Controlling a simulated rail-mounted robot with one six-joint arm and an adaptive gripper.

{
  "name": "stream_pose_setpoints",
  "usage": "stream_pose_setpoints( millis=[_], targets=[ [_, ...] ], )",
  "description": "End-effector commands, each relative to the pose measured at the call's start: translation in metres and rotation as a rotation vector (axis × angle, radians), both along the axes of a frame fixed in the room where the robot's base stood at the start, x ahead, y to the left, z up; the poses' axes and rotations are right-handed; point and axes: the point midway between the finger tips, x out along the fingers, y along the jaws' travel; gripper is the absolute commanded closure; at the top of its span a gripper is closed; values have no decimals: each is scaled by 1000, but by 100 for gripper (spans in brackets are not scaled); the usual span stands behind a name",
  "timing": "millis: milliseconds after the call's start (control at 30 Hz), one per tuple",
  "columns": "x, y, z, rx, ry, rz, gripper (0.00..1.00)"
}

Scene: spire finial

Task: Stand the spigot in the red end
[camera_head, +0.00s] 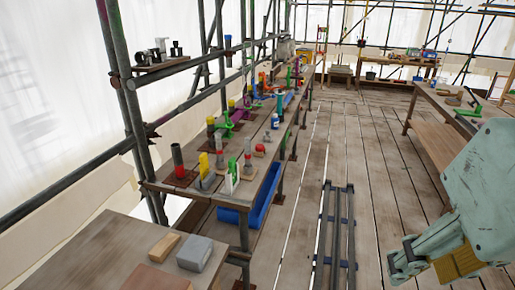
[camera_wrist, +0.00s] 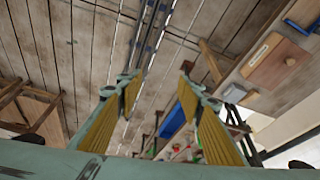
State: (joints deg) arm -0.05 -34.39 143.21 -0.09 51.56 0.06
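My gripper (camera_head: 405,262) is at the lower right of the head view, above the plank floor and well away from the bench. In the wrist view its two yellow-padded fingers (camera_wrist: 158,76) are spread apart with nothing between them. I cannot tell which piece is the spigot, or whether that red base is the red end.
A near table (camera_head: 105,254) holds a tan block (camera_head: 165,245) and a grey block (camera_head: 195,253). Scaffold poles (camera_head: 120,80) line the left. Dark rails (camera_head: 335,235) run along the floor. A right-hand bench (camera_head: 445,115) bounds the plank aisle.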

Motion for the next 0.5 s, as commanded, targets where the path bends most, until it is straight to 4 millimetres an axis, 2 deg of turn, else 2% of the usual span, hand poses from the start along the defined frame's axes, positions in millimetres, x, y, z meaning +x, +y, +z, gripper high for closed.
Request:
stream_pose_setpoints(
  millis=[367,500],
  targets=[
    [1,0,0,0,-1,0,66],
    [9,0,1,-3,-8,1,66]
  ],
)
